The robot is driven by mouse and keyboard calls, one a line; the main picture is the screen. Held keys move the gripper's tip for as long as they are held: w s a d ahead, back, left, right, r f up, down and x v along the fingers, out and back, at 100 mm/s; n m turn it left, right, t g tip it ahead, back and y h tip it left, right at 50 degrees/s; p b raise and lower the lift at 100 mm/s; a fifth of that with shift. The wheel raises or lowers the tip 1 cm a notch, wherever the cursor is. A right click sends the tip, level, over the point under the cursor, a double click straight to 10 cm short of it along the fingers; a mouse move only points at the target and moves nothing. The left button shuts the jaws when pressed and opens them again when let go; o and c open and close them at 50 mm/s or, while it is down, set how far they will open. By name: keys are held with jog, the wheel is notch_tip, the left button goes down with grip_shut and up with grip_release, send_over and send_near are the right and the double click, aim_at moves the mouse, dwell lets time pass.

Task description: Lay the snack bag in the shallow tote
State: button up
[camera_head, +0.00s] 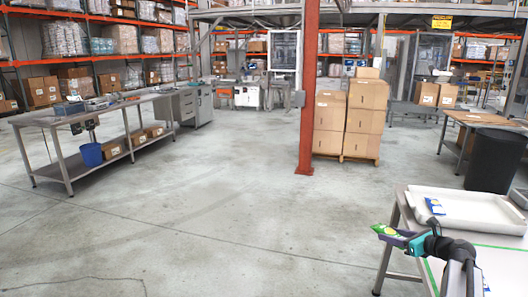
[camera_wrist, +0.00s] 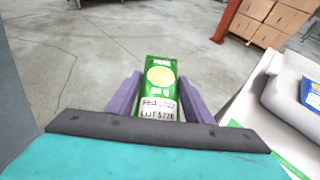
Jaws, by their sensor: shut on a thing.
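The snack bag (camera_wrist: 161,80) is a green packet with a yellow round picture and a white printed label. My gripper (camera_wrist: 160,92) is shut on it, with one purple finger on each side. In the head view the bag (camera_head: 382,229) sticks out to the left from my gripper (camera_head: 398,236), beyond the table's left edge and over the floor. The shallow tote (camera_head: 480,222) is white and stands on the table at the right, behind and right of my gripper. It also shows at the right of the wrist view (camera_wrist: 282,92). Its far right part is cut off.
A blue packet (camera_head: 434,206) lies in the tote's left end. The white table (camera_head: 500,264) has a green line on its top. A black bin (camera_head: 494,160) stands behind it. A red column (camera_head: 309,90) and stacked cartons (camera_head: 364,115) stand farther back. Floor at left is clear.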

jog(key=s+a+n+g+y+p, duration=0.1)
jog(key=s+a+n+g+y, duration=0.2)
jog(key=a, duration=1.9)
jog(key=s+a+n+g+y, duration=0.1)
jog(key=s+a+n+y, duration=0.1)
jog(key=s+a, duration=0.4)
jog(key=a+n, duration=0.1)
jog(key=a, duration=0.3)
jog(key=shift+a+f+g+y+p, duration=0.15)
jog(key=shift+a+g+y+p, duration=0.05)
jog(key=shift+g+y+p, duration=0.1)
jog(key=shift+s, duration=0.1)
